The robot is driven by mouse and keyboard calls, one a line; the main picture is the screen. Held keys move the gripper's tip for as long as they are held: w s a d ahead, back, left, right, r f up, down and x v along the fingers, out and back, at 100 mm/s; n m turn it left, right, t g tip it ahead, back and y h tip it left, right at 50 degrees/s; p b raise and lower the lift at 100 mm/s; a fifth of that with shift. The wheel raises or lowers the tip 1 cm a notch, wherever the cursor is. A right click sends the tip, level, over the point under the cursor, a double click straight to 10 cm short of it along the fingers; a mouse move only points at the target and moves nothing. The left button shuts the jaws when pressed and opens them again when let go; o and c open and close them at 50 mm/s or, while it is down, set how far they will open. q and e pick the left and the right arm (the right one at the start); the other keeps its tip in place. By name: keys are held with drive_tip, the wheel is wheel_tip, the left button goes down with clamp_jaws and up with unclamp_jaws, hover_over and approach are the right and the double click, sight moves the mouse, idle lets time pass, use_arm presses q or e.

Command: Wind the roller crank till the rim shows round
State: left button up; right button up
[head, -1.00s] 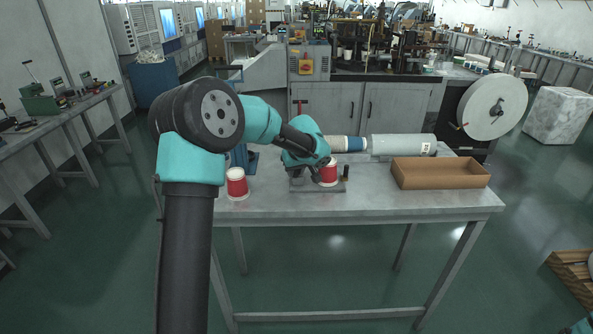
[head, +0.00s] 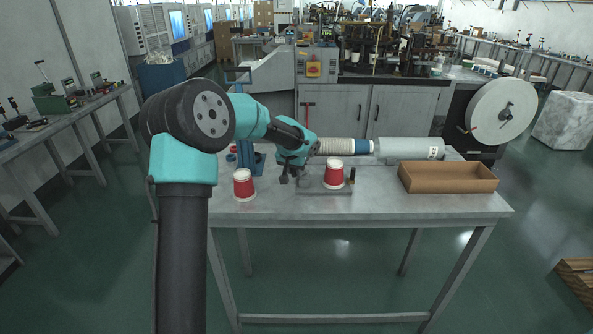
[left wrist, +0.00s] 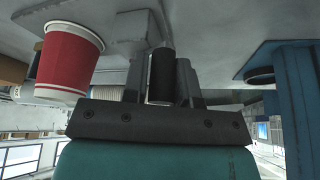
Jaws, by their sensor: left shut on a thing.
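A red paper cup with a white rim (head: 333,176) stands upright on a low metal roller fixture (head: 318,190) on the table. It also shows large at the left of the left wrist view (left wrist: 68,65). Its rim is too small to judge its roundness. My left gripper (head: 286,176) is at the left side of the fixture, left of the cup. In the left wrist view its fingers (left wrist: 160,80) are shut around a dark upright crank handle (left wrist: 161,72). The crank arm is mostly hidden. My right gripper is not in view.
A second red cup (head: 243,185) stands at the table's left. A blue stand (head: 246,155) is behind it. A short black post (head: 352,176) rises at the fixture's right. A brown open box (head: 447,178) and a grey cylinder (head: 408,149) lie farther right. The front table strip is clear.

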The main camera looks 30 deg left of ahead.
sight(308, 171)
use_arm(q)
drive_tip(key=m+h, duration=0.1)
drive_tip(key=m, duration=0.1)
drive_tip(key=w+a+m+h, duration=0.1)
drive_tip(key=m, duration=0.2)
drive_tip(key=shift+w+a+f+m, duration=0.15)
drive_tip(key=shift+m, duration=0.15)
drive_tip(key=m, duration=0.1)
drive_tip(key=w+m+g+h, duration=0.1)
drive_tip(key=m, duration=0.1)
drive_tip(key=shift+a, duration=0.15)
drive_tip(key=m, duration=0.2)
drive_tip(key=w+m+g+h, duration=0.1)
drive_tip(key=shift+f+m, duration=0.1)
drive_tip(key=shift+m, duration=0.3)
drive_tip(key=m, duration=0.2)
drive_tip(key=w+m+g, duration=0.1)
drive_tip(key=m, duration=0.1)
drive_tip(key=m+g+h, duration=0.1)
drive_tip(key=m, duration=0.1)
drive_tip(key=shift+w+d, duration=0.4)
drive_tip(key=m+g, duration=0.1)
drive_tip(key=m, duration=0.1)
drive_tip(key=d+m, duration=0.1)
drive_tip(key=m, duration=0.1)
drive_tip(key=w+m+g, duration=0.1)
drive_tip(key=m, duration=0.1)
drive_tip(key=shift+d+g, duration=0.15)
drive_tip(key=shift+g, duration=0.15)
drive_tip(key=o, duration=0.9)
